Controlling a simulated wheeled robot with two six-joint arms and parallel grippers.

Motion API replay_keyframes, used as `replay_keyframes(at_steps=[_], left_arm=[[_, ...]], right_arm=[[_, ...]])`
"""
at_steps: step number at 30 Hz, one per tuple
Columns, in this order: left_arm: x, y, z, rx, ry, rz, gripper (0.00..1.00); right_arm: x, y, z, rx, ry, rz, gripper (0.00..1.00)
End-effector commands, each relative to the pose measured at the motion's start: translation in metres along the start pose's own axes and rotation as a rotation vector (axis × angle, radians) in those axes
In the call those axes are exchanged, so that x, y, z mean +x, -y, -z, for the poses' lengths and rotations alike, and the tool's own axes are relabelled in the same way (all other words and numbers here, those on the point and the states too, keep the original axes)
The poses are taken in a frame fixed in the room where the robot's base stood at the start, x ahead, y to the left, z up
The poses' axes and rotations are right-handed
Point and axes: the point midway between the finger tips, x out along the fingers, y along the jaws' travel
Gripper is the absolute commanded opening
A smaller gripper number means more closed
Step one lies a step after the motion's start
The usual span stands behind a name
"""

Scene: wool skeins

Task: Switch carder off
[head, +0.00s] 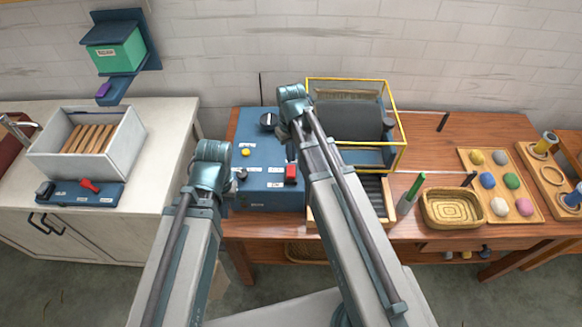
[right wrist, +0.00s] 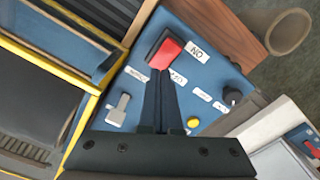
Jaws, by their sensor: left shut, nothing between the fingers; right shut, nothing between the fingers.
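The carder is a blue box (head: 262,155) with a dark drum (head: 347,121) in a yellow frame. Its red rocker switch (head: 291,172) is on the box's front right; it also shows in the right wrist view (right wrist: 168,54). An upside-down "ON" label (right wrist: 197,51) is beside one end, and another label is partly hidden at the other. My right gripper (right wrist: 160,84) is shut and empty, its tips close to the switch; contact is unclear. The arm hides it in the head view. My left gripper (head: 224,204) is shut at the box's left side, its fingers mostly hidden.
A yellow button (right wrist: 193,122), a black knob (right wrist: 232,96) and a grey lever (right wrist: 119,109) share the panel. A wicker basket (head: 453,223) and a board of wool balls (head: 466,160) stand to the right. A white crate (head: 52,157) stands left.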

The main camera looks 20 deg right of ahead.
Motion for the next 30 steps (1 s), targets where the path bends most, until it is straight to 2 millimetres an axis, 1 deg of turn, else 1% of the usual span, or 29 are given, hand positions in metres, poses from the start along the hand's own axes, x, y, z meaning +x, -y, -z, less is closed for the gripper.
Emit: replay_keyframes(at_steps=[1,12,21,23,25,26,30], left_arm=[[-0.008,0.001,-0.001,0.0,0.0,0.0,0.0],[-0.035,0.003,-0.002,0.001,0.0,0.0,0.0],[-0.035,0.003,-0.002,0.001,0.0,0.0,0.0],[-0.034,0.003,-0.002,0.001,0.0,0.0,0.0],[-0.029,0.003,-0.002,0.001,0.0,0.0,0.0],[-0.026,0.003,-0.002,0.001,0.0,0.0,0.0],[-0.011,0.001,-0.001,0.001,0.0,0.0,0.0]], right_arm=[[-0.008,0.0,0.0,0.0,0.0,0.0,0.0],[-0.035,0.0,0.0,0.0,0.0,0.0,0.0],[-0.035,0.0,0.0,0.0,0.0,0.0,0.0],[-0.034,0.003,-0.002,-0.002,0.001,-0.001,0.0],[-0.029,0.017,-0.011,-0.011,0.007,-0.006,0.0],[-0.026,0.027,-0.018,-0.018,0.01,-0.01,0.0],[-0.011,0.08,-0.059,-0.053,0.032,-0.042,0.0]])
